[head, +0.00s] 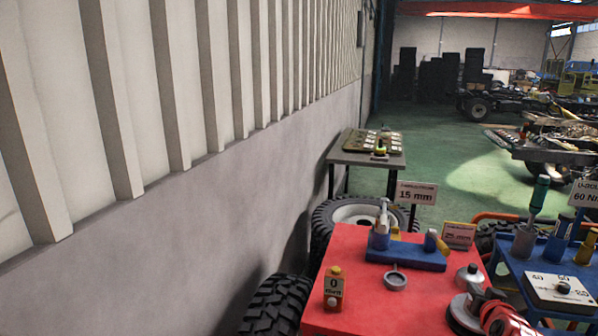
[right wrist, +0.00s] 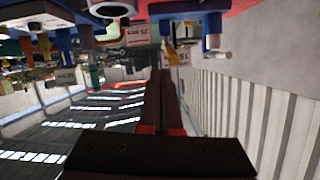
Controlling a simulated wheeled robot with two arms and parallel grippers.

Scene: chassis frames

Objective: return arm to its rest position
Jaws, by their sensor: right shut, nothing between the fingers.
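My right gripper (right wrist: 165,72) shows in the right wrist view, which is upside down. Its two dark fingers with red parts lie together, shut and empty. In the head view I cannot clearly pick out the fingers. A red and grey shape (head: 497,316) sits at the bottom right, and I cannot tell what it is. My left gripper is not in view.
A blue table (head: 511,268) with upright tools stands at right. Tyres (head: 272,305) line the wall (head: 190,245) at left.

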